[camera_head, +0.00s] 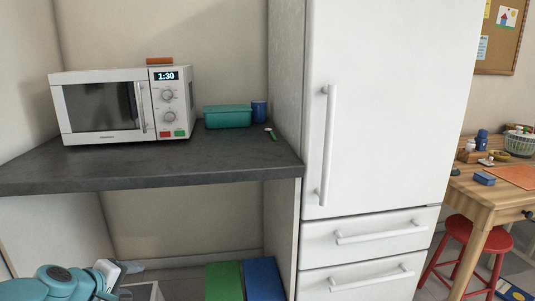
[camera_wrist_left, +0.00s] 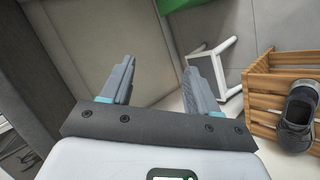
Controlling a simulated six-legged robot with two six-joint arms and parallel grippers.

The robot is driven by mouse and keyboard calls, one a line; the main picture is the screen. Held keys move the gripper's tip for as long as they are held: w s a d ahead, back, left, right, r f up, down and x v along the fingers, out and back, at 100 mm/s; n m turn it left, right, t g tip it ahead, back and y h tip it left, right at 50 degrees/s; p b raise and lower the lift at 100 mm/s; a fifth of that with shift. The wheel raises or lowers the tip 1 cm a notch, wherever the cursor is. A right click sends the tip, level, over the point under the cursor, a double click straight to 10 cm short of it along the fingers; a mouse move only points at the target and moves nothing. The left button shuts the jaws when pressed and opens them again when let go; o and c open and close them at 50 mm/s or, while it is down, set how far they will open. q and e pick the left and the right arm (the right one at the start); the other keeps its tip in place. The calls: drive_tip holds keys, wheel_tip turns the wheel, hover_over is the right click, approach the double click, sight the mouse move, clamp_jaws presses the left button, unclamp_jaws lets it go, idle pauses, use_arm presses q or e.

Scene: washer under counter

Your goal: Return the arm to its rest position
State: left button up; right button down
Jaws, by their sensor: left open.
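My left arm (camera_head: 65,283), teal and white, comes in at the bottom left of the head view, below the level of the dark counter. My left gripper (camera_head: 127,275) is small and partly cut off there. In the left wrist view my left gripper (camera_wrist_left: 160,78) shows two grey fingers spread wide apart. It is open and nothing is between the fingers. My right arm and gripper are in neither view.
The dark counter (camera_head: 230,168) holds a white microwave (camera_head: 120,105) and a teal box (camera_head: 228,117). A white fridge (camera_head: 385,110) stands right of it. The wrist view shows a wooden crate (camera_wrist_left: 262,82), a dark shoe (camera_wrist_left: 297,122) and a white frame (camera_wrist_left: 229,68).

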use_arm(q)
drive_tip(key=s+d+f+m+g, duration=0.2)
drive_tip(key=s+d+f, duration=0.15)
drive_tip(key=f, duration=0.45)
drive_tip(key=s+d+f+m+g+h, duration=0.1)
drive_tip(key=s+d+f+m+g, duration=0.15)
drive_tip(key=d+f, duration=0.4)
drive_tip(key=s+d+f+m+g, duration=0.1)
drive_tip(key=s+d+f, duration=0.25)
drive_tip(key=f, duration=0.65)
drive_tip(key=s+d+f+m+g+h, duration=0.1)
drive_tip(key=s+d+f+m, duration=0.15)
drive_tip(key=s, duration=0.35)
drive_tip(key=s+d+f+m+g, duration=0.1)
drive_tip(key=s+d+f+g, duration=0.1)
drive_tip(key=s+d+f, duration=0.3)
drive_tip(key=s+d+f+m+g+h, duration=0.1)
drive_tip(key=s+d+f+m, duration=0.15)
drive_tip(key=s, duration=0.35)
wheel_tip(320, 180, up, 28)
drive_tip(key=s+p, duration=0.1)
drive_tip(key=p, duration=2.6)
drive_tip(key=shift+d, duration=0.2)
drive_tip(key=shift+f+n, duration=0.2)
drive_tip(key=shift+n, duration=0.05)
